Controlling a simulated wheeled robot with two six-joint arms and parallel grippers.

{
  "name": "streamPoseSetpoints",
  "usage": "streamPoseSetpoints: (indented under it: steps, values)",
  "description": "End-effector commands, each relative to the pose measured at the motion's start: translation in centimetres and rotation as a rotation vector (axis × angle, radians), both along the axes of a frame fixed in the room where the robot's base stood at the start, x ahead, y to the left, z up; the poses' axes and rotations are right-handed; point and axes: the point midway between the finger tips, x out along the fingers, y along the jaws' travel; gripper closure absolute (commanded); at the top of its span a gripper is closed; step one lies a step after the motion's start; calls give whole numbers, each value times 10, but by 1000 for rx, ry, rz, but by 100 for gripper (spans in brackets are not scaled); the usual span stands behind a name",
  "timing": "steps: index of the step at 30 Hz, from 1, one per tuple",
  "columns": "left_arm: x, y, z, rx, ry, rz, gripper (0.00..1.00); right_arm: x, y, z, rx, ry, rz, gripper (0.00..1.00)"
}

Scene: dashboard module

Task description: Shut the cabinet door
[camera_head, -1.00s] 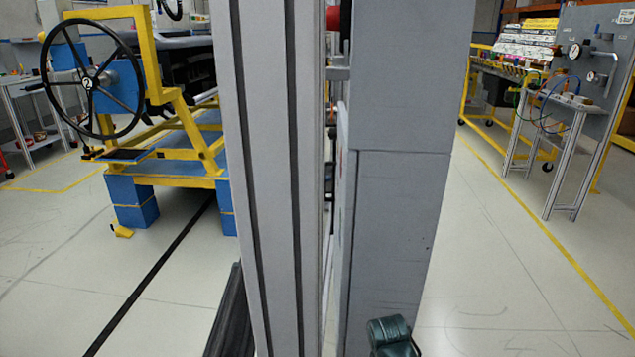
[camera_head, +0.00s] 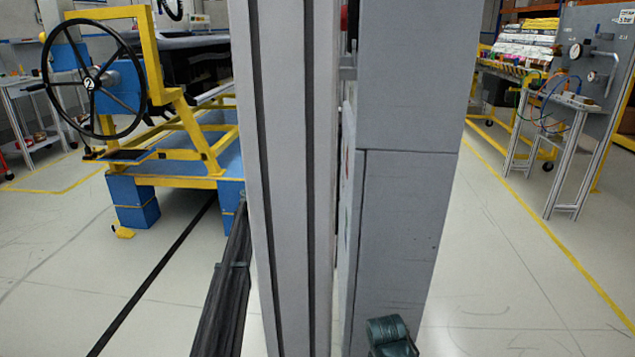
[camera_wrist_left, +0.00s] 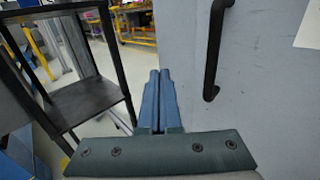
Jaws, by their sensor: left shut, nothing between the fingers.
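The cabinet's grey door face (camera_wrist_left: 256,90) fills the right of the left wrist view, with a black vertical handle (camera_wrist_left: 213,55). In the head view, a tall light-grey upright with dark strips (camera_head: 285,180) stands in front of the grey cabinet (camera_head: 405,230); I cannot tell for certain whether it is the door's edge. My left gripper (camera_head: 242,205) is left of this upright. In the left wrist view its fingers (camera_wrist_left: 161,75) are shut and empty, beside the door face and left of the handle. Contact with the door cannot be told.
A black shelf unit (camera_wrist_left: 85,95) stands left of my fingers in the wrist view. A blue-and-yellow rig with a steering wheel (camera_head: 92,80) stands at the left. A gauge panel and bench (camera_head: 570,110) are at the right. Floor right of the cabinet is clear.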

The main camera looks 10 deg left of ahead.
Motion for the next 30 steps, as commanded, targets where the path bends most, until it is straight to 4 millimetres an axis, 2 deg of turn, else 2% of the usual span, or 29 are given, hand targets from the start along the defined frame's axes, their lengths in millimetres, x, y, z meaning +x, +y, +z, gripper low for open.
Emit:
streamPoseSetpoints:
  steps: [1,3,9,17,20,22,27,30]
  values:
    - [-1,13,0,0,0,5,100,0,0,0,0,0,0,50]
    - [-3,25,0,0,0,4,100,0,0,0,0,0,0,50]
    - [-7,50,0,0,0,4,100,0,0,0,0,0,0,50]
    - [-9,59,0,0,0,3,98,0,0,0,0,0,0,50]
    - [-17,52,2,0,0,12,80,0,0,2,0,0,0,50]
    - [-36,37,8,0,0,40,68,0,0,7,0,0,1,50]
    - [-94,-5,21,0,-2,150,68,0,0,21,-1,0,1,50]
    - [-120,-20,26,0,-2,207,68,0,0,26,-1,1,2,50]
